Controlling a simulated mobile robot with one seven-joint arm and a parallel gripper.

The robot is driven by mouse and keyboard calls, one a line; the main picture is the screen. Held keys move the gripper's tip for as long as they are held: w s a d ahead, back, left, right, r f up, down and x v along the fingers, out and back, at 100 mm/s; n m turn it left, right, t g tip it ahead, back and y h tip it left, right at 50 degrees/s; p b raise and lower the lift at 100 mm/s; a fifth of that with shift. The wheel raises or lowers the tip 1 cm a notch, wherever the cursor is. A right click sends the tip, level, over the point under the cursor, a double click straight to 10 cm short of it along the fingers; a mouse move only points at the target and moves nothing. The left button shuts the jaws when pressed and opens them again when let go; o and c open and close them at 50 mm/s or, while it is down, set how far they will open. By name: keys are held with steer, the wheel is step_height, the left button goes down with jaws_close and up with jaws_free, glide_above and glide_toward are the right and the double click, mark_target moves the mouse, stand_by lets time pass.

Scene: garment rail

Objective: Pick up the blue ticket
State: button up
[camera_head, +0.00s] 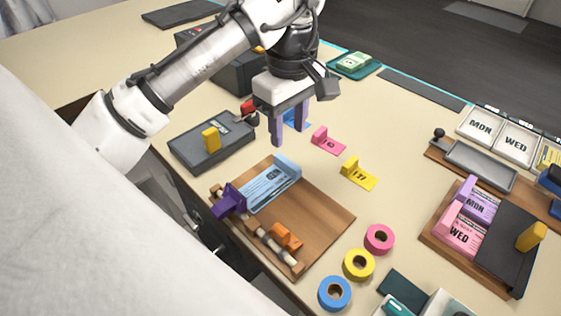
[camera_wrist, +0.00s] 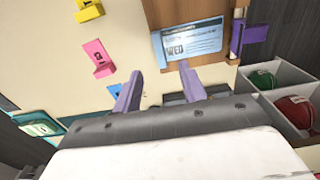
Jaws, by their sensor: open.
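A small blue ticket (camera_head: 290,118) lies on the table, partly hidden behind my gripper's fingers in the head view. In the wrist view only a bit of the blue ticket (camera_wrist: 115,90) shows, beside the left finger. My gripper (camera_head: 288,138) is open and points down over the table, with nothing between its two purple fingers; it also shows in the wrist view (camera_wrist: 160,72). A larger light-blue ticket stack (camera_head: 268,187) lies on a wooden board (camera_head: 325,218); in the wrist view this stack (camera_wrist: 195,40) reads WED.
A pink ticket (camera_head: 328,141) and a yellow ticket (camera_head: 359,175) lie to the right in a row. A grey device (camera_head: 200,150) with a yellow lever stands to the left. Tape rolls (camera_head: 358,265) sit at the front. Clear tabletop lies around the small tickets.

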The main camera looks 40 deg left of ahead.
mark_target(292, 165)
step_height(292, 165, down, 3)
steer(key=shift+r, duration=0.15)
steer(key=f, duration=0.2)
steer(key=d+f+p, duration=0.1)
steer(key=f, duration=0.1)
steer(key=shift+f, duration=0.6)
jaws_close()
